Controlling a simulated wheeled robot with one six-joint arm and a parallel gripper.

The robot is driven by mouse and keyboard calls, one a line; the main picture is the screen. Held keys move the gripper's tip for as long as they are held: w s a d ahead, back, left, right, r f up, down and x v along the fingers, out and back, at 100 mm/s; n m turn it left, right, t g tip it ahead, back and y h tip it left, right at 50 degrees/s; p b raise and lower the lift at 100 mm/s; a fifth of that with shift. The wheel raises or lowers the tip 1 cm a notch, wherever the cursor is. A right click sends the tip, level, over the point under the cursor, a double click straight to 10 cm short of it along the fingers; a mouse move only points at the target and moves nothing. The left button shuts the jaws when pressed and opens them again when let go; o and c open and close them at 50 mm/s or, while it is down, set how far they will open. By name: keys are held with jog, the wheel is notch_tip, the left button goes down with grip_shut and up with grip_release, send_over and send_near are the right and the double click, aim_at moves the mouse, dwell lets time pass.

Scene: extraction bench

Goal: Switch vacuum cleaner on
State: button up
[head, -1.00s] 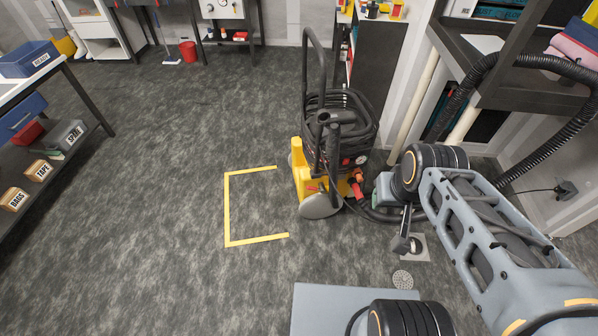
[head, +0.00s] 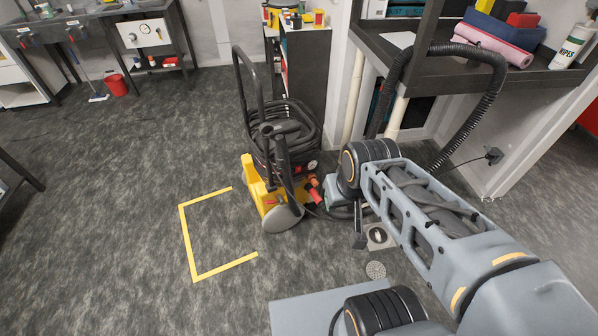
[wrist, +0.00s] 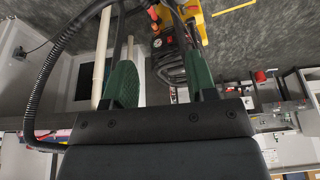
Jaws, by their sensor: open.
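A yellow and black wheeled machine (head: 256,197), the only likely vacuum cleaner in view, stands upright on the floor. It has a tall black handle, a coiled black hose, a round dial and red-orange parts low on its right side. The wrist view shows its yellow body (wrist: 191,20) and the dial (wrist: 157,42) beyond my fingers. My gripper (wrist: 160,80) is open, with two green-padded fingers apart and nothing visible between them. In the head view its end hangs right of the machine, apart from it. I cannot make out a power switch.
A wall socket (head: 493,155) has a cable plugged in. A floor plate (head: 380,238) and round drain (head: 376,270) lie near my arm. The yellow-taped floor area (head: 187,240) at left is clear.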

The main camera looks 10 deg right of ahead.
grip_shut()
dwell(0.3)
dwell(1.3)
